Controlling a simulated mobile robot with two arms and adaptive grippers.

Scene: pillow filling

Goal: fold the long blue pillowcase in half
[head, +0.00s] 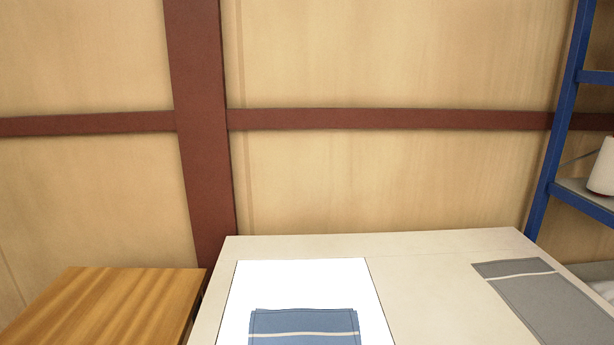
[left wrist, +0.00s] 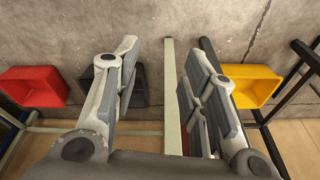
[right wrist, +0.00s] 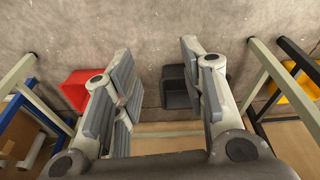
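The blue pillowcase (head: 303,324) lies flat on a bright white sheet at the front of the pale table, with a cream stripe across it. Its lower part is cut off by the bottom edge of the head view. Neither gripper shows in the head view. My left gripper (left wrist: 160,85) is open and empty in the left wrist view, with its fingers apart above the floor. My right gripper (right wrist: 158,80) is open and empty in the right wrist view, also above the floor. Neither wrist view shows the pillowcase.
A grey cloth (head: 545,300) with a pale stripe lies on the right of the pale table (head: 430,265). A wooden surface (head: 120,300) is at the left, a blue shelf rack (head: 561,130) at the right. Red (left wrist: 35,88), yellow (left wrist: 250,85) and black (right wrist: 180,88) bins stand on the floor.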

